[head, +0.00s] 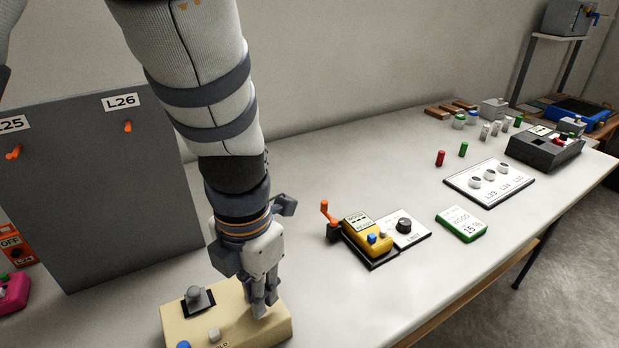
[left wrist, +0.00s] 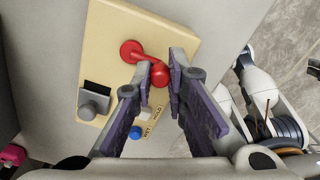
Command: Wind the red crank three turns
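The red crank shows in the left wrist view, with its round hub and arm (left wrist: 133,51) on a beige box (left wrist: 165,35) and its ball knob (left wrist: 160,75) at the arm's end. My left gripper (left wrist: 162,66) has its fingers on both sides of the knob, close against it, and appears shut on it. In the head view my left gripper (head: 265,308) points down onto the beige box (head: 183,322) and hides the crank. My right gripper (left wrist: 245,62) seems to show at the right of the left wrist view; its finger state is unclear.
The box also bears a grey knob (head: 195,297), a light button (head: 214,334) and a blue button (left wrist: 136,132). A grey panel (head: 90,190) stands at left.

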